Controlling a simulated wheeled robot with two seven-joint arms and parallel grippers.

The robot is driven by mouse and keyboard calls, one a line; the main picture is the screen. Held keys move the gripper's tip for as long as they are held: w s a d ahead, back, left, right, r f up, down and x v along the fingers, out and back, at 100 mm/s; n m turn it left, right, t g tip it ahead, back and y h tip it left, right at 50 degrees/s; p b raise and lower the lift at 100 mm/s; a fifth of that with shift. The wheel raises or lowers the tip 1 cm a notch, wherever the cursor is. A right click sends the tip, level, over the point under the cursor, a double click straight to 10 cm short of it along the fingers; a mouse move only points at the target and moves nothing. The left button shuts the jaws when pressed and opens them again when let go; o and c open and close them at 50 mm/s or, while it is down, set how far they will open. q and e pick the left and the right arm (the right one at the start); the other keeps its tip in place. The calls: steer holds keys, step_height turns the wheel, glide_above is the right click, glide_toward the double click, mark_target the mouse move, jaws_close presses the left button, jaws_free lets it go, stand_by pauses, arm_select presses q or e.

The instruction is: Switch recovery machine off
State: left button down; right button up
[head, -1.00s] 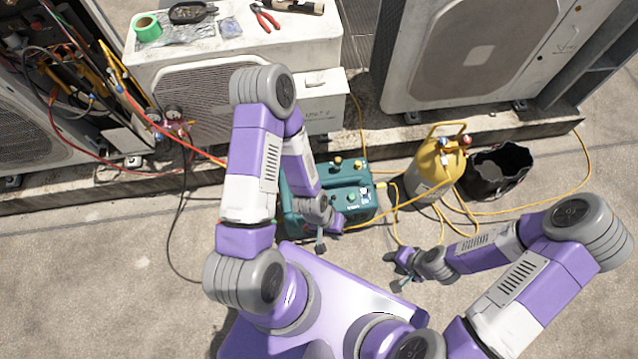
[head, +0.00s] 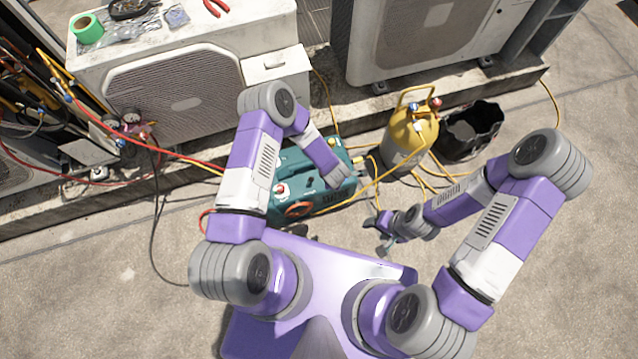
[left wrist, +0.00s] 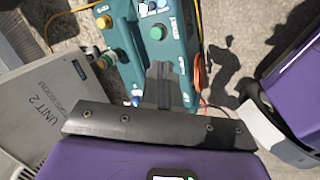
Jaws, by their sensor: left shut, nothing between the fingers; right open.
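The recovery machine is a teal box (head: 318,203) on the ground at the foot of the ledge, partly hidden by my left arm. Its head-view top has a red knob (head: 281,188) and an orange ring at the front. The left wrist view shows its teal panel (left wrist: 180,55) with a round green button (left wrist: 157,33). My left gripper (left wrist: 161,72) is shut and empty, its fingertips over the panel just below that button; I cannot tell if they touch. My right gripper (head: 383,236) is open and empty, above the ground right of the machine.
A yellow cylinder (head: 408,140) and a black bucket (head: 470,130) stand right of the machine, with yellow hoses around them. Condenser units (head: 180,90) line the back ledge. Red and yellow hoses run from the gauges (head: 128,125). The concrete at right is clear.

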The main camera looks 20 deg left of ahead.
mark_target(310, 182)
arm_select(q)
step_height(310, 182, down, 6)
steer(key=d+n+g+y+b, duration=0.1)
steer(key=n+g+y, duration=0.1)
steer(key=n, duration=0.9)
steer(key=shift+s+d+n+g+y, duration=0.25)
steer(key=shift+s+n+g+y, duration=0.15)
steer(key=shift+y, duration=0.3)
steer(key=a+f+b, duration=0.1)
steer(key=a+f, duration=0.1)
steer(key=f, duration=0.1)
steer(key=w+a+f+b, duration=0.1)
steer(key=a+f+b, duration=0.1)
steer(key=f, duration=0.1)
steer(key=w+a+f+b, duration=0.1)
steer(key=a+f+b, duration=0.1)
steer(key=f, duration=0.1)
steer(key=shift+w+a+f, duration=0.15)
steer(key=shift+a+f, duration=0.05)
steer(key=shift+a, duration=0.05)
steer(key=shift+w+a+r, duration=0.1)
steer(key=shift+w+a, duration=0.05)
steer(key=shift+a, duration=0.3)
